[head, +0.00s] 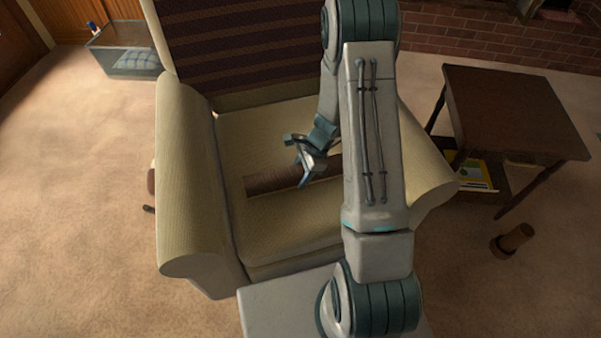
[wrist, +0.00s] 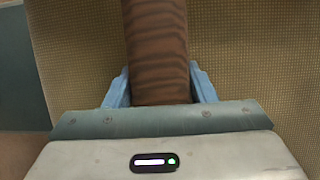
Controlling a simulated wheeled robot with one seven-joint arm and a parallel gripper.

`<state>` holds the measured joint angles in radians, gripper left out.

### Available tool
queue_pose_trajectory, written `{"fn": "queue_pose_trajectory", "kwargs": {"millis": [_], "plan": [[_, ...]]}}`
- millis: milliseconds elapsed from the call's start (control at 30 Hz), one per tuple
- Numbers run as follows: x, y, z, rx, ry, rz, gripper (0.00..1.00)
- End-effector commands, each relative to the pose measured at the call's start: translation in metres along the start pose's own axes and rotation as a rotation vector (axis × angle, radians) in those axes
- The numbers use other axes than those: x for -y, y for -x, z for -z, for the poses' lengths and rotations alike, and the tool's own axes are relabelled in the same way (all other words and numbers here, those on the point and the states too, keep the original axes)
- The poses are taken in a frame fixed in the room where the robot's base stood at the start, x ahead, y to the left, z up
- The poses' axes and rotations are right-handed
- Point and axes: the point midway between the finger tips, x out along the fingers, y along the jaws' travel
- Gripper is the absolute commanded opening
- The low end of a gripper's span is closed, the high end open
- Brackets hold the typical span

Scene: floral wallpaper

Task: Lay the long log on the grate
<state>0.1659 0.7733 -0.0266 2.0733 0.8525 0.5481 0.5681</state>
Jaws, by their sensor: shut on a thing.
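The long log (head: 272,180) is brown and lies across the seat of the cream armchair, its right part hidden behind my arm in the head view. In the wrist view the log (wrist: 155,45) runs away from me between two blue fingers. My gripper (head: 304,170) is shut on the log, with a finger on each side of it (wrist: 160,90). The log is at or just above the seat; I cannot tell if it touches. No grate can be made out; a brick hearth area (head: 470,35) shows at the top right.
The armchair (head: 190,200) has high arms on both sides of the log. A dark side table (head: 515,110) stands to the right, with magazines (head: 475,172) beneath it. A short log (head: 512,240) lies on the carpet at right.

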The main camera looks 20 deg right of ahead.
Motion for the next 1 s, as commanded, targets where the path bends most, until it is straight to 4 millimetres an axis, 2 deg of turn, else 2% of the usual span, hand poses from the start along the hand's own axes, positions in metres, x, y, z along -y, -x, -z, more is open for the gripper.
{"fn": "queue_pose_trajectory", "kwargs": {"millis": [167, 200, 267, 533, 667, 767, 1000], "plan": [[0.000, -0.003, 0.001, 0.000, 0.001, 0.000, 0.02], [0.000, -0.003, 0.001, 0.000, 0.000, 0.000, 0.59], [0.000, -0.003, 0.001, 0.000, 0.000, -0.001, 0.72], [0.000, -0.002, 0.001, 0.000, 0.001, -0.001, 0.72], [0.000, 0.006, -0.001, -0.001, 0.001, 0.001, 0.72], [0.001, 0.023, -0.001, -0.001, 0.001, 0.003, 0.72], [0.001, 0.077, -0.001, -0.002, 0.001, 0.004, 0.72]]}}
